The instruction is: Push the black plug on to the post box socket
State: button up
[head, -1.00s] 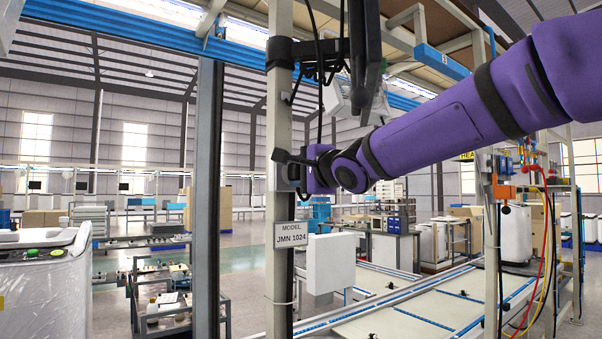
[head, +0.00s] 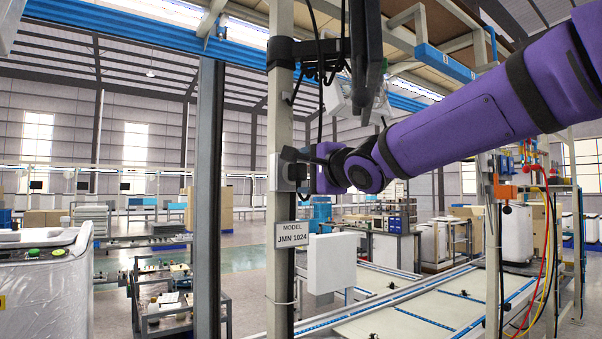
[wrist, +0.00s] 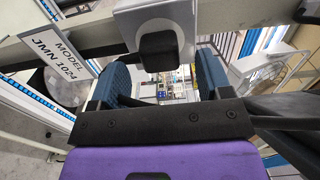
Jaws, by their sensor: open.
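The post box socket (head: 280,172) is a light grey box on the upright post (head: 282,110), above the "MODEL JMN 1024" sign. In the wrist view its grey face (wrist: 128,32) fills the top middle. The black plug (wrist: 159,57) stands at that face, roughly in line with it. From this angle I cannot tell if it is fully seated. My gripper (wrist: 164,78) is open, its blue fingers apart on either side of the plug's near end, with gaps visible. In the head view my gripper (head: 312,166) is just right of the box, and the plug is hard to make out.
Black cables and a dark bracket (head: 300,50) hang on the post above my gripper. A white box (head: 331,262) is lower right of the post. A steel column (head: 208,180) stands to the left.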

jog(key=v, duration=0.7)
jog(key=shift+s+d, duration=0.2)
jog(key=shift+s, duration=0.05)
jog(key=shift+d, duration=0.1)
jog(key=s+d+f+n+g+h, duration=0.15)
jog(key=s+d+f+h, duration=0.3)
jog(key=d, duration=0.45)
jog(key=s+d+f+n+g+h, duration=0.1)
jog(key=s+d+f+n+h, duration=0.1)
jog(key=s+d+f+h, duration=0.35)
jog(key=s+d+f+n+g, duration=0.3)
jog(key=s+d+f+n, duration=0.1)
jog(key=s+f, duration=0.4)
jog(key=s+d+f+n+g, duration=0.3)
jog(key=s+d+f+g, duration=0.1)
jog(key=s+f, duration=0.3)
jog(key=shift+s+d+f+n, duration=0.4)
jog(key=shift+s+d, duration=0.4)
jog(key=shift+s, duration=0.35)
